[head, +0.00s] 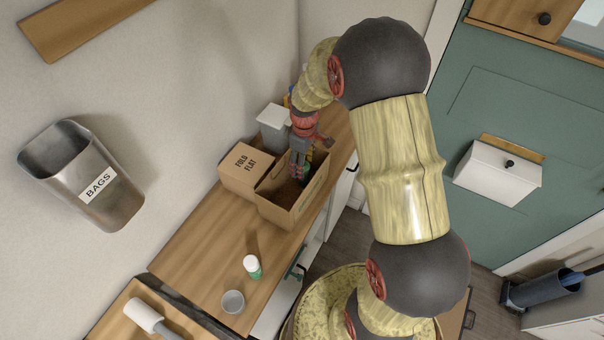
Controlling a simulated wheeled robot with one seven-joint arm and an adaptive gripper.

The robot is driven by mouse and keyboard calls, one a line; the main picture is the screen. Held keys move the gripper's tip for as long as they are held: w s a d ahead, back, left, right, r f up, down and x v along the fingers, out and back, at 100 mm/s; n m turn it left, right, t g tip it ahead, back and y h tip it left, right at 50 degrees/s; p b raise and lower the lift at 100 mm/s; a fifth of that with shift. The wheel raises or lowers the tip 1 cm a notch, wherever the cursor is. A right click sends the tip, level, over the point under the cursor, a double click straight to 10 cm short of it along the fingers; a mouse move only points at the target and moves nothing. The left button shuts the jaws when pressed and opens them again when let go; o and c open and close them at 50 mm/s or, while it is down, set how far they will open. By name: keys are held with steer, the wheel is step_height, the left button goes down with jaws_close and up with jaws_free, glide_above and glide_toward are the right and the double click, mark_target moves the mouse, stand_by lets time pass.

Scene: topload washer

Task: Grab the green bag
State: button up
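My gripper (299,172) points down into an open cardboard box (278,212) on the wooden counter. My arm comes in from the right and bends down over the box. Some dark green and reddish colour shows around the fingers, but it is too small to tell whether it is a bag or part of my gripper. I cannot clearly make out the green bag. The inside of the box is dark and partly hidden by my gripper. Whether the fingers are open or shut does not show.
A white-and-green bottle (253,267) and a grey cup (233,301) stand nearer on the counter (195,272). A metal "BAGS" holder (113,207) hangs on the wall.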

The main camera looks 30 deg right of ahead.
step_height(320, 180, down, 6)
steer(key=shift+f+b, duration=0.1)
steer(key=shift+b, duration=0.35)
steer(key=shift+c, duration=1.2)
steer(key=c, duration=0.7)
steer(key=shift+c, duration=0.5)
